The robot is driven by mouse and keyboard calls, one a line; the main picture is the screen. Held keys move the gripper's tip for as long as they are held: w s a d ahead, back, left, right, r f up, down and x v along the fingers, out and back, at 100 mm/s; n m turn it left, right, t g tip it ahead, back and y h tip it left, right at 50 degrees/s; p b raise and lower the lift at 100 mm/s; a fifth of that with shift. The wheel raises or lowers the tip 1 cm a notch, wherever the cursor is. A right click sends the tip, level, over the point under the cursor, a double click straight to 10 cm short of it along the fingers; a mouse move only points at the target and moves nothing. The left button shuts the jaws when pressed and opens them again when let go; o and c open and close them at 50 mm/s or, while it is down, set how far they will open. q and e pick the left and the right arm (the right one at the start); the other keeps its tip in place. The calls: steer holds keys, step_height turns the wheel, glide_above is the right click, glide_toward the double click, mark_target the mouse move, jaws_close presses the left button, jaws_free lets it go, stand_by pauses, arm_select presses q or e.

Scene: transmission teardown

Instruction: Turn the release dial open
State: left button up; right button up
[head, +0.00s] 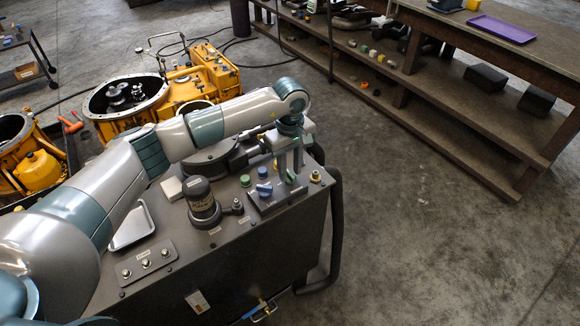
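A grey control box (286,201) sits on top of the dark machine cabinet near its far right corner. It carries a blue dial (264,190) and a green dial-like knob (291,177). I cannot tell which one is the release dial. My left gripper (290,170) points down over the right part of this box, at the green knob. Its two fingers show apart; whether they touch the knob is unclear. The blue dial is just left of the fingers. My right gripper is out of view.
A dark cylinder (203,202), a metal tray (132,225) and a three-switch panel (145,262) are on the cabinet. A thick black hose (336,230) loops along its right side. Yellow transmission housings (213,70) stand behind; a wooden workbench (450,110) is at right, with clear floor between.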

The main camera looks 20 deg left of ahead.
arm_select(q)
jaws_close()
